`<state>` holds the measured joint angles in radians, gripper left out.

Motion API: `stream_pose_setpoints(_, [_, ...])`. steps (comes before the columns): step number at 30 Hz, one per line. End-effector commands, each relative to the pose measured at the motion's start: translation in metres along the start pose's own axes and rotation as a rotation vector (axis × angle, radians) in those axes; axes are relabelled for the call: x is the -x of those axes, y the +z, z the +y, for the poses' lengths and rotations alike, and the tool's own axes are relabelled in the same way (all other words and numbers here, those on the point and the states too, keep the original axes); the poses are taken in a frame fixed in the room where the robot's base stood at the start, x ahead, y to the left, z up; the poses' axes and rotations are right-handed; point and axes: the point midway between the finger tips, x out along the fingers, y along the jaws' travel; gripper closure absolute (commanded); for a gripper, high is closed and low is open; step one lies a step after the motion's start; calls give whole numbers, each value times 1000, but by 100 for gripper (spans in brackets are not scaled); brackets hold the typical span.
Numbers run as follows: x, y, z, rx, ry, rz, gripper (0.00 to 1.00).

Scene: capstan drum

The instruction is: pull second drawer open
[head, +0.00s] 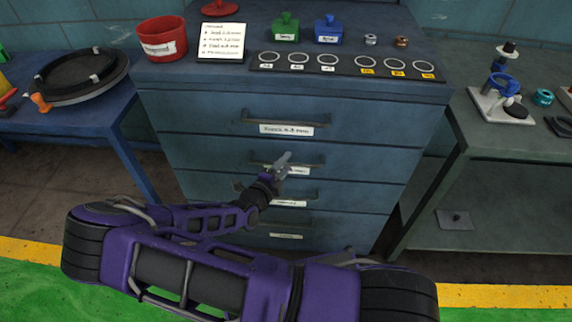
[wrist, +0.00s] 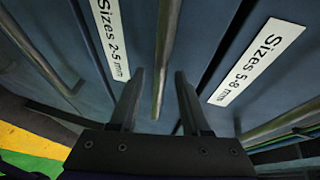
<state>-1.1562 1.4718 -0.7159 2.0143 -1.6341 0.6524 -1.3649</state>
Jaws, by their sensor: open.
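The second drawer (head: 220,151) of the blue-grey cabinet is closed, level with the fronts around it. Its handle (head: 316,159) is a dark horizontal bar, partly hidden by my gripper (head: 284,160). In the wrist view the handle (wrist: 169,45) runs between the two fingertips of my open gripper (wrist: 160,72), one finger on each side, with gaps beside the bar. I cannot tell how deep the bar sits between them. The label "Sizes 2-5 mm" (wrist: 110,38) lies to the left of the bar in the wrist view.
Lower drawer handles stick out below. A red bin (head: 161,40), a card and small parts stand on the cabinet top. A blue table (head: 70,120) is left, a grey-green bench (head: 500,135) right.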

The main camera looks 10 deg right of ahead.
Motion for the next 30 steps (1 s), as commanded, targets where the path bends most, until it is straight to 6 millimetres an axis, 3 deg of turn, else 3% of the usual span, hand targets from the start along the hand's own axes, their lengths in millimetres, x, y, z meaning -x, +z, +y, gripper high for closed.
stream_pose_setpoints(11, [-7,0,0,0,0,0,53])
stream_pose_setpoints(19, [-6,0,0,0,0,0,100])
stream_pose_setpoints(30, [-6,0,0,-1,-1,0,100])
